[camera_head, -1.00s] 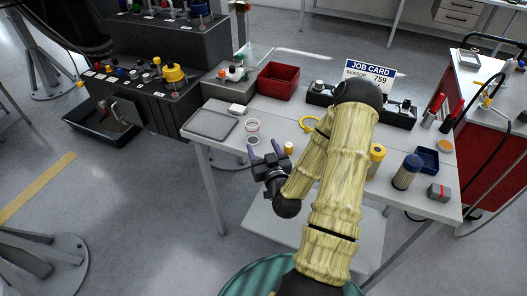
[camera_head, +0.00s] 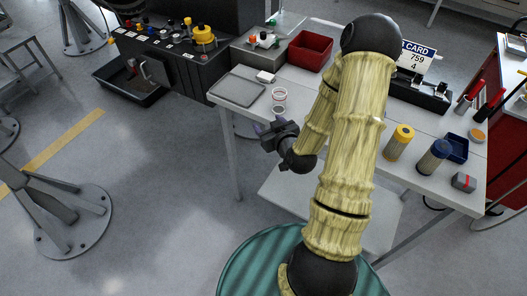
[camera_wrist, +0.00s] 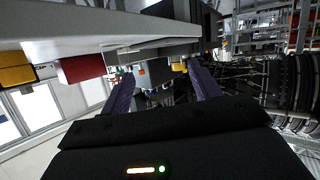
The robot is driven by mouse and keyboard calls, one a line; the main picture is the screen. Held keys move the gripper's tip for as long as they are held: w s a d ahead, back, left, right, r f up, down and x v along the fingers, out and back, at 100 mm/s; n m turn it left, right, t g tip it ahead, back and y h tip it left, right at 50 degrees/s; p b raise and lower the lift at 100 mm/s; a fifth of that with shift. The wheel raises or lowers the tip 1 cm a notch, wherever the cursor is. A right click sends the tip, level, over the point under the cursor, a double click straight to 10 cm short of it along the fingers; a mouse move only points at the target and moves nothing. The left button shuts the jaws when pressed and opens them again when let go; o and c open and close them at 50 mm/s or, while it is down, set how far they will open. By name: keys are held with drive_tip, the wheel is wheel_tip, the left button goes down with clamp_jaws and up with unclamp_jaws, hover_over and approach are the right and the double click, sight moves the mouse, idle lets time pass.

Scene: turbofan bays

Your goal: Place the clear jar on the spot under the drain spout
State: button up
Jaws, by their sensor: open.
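The table also holds a grey tray (camera_head: 238,90), a red bin (camera_head: 304,50), a yellow-capped jar (camera_head: 398,142) and a blue-capped jar (camera_head: 433,157). A round-footed stand (camera_head: 65,220) is at left. The floor between stand and table is clear.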

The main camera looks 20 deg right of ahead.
drive_tip(key=s+a+r+g, duration=0.4)
drive_tip(key=s+g, duration=0.1)
drive_tip(key=s, duration=0.3)
drive_tip(key=s+a+r+m+g, duration=0.1)
drive_tip(key=s+a+r+g, duration=0.3)
drive_tip(key=s, duration=0.4)
drive_tip(key=shift+s+a+r+g, duration=0.2)
drive_tip(key=shift+a+g, duration=0.35)
drive_tip(key=shift+g, duration=0.65)
drive_tip(key=shift+w, duration=0.1)
drive_tip(key=w+d+f+t+p, duration=0.1)
drive_tip(key=w+d+f+t, duration=0.4)
drive_tip(key=w, duration=0.3)
drive_tip(key=w+d+f+t+p, duration=0.1)
drive_tip(key=w+d+f+t, duration=0.2)
drive_tip(key=w+d+t, duration=0.3)
drive_tip(key=shift+s+d+r+m+t+h, duration=0.25)
drive_tip(key=shift+s+d+t+h, duration=0.2)
drive_tip(key=shift+d+t, duration=0.3)
drive_tip(key=shift+s+d+r+m+t+h, duration=0.1)
drive_tip(key=shift+s+d+m+t+h, duration=0.3)
drive_tip(key=shift+d+t, duration=0.35)
drive_tip(key=shift+s+d+r+m+t+h, duration=0.25)
drive_tip(key=shift+s+d+t+h, duration=0.3)
drive_tip(key=shift+d, duration=0.3)
drive_tip(key=shift+w, duration=0.1)
